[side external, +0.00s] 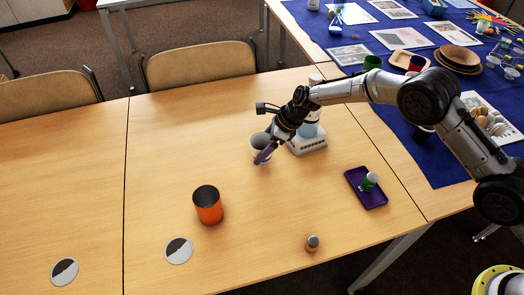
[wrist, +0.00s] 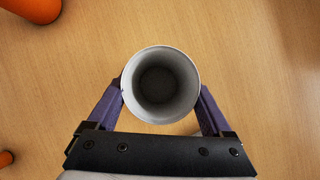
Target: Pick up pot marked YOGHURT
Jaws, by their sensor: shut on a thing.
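A white, round, open-topped pot (side external: 259,146) is between the fingers of my gripper (side external: 265,153) in the side view, over the middle of the table. In the wrist view I look down into the pot (wrist: 161,86), which looks empty and upright. My gripper's purple fingers (wrist: 162,100) press on its left and right sides. No lettering on the pot is readable. I cannot tell whether its base touches the table.
An orange cup (side external: 208,205) stands front left of the pot. A small orange bottle (side external: 312,244) and round discs (side external: 178,250) are near the front edge.

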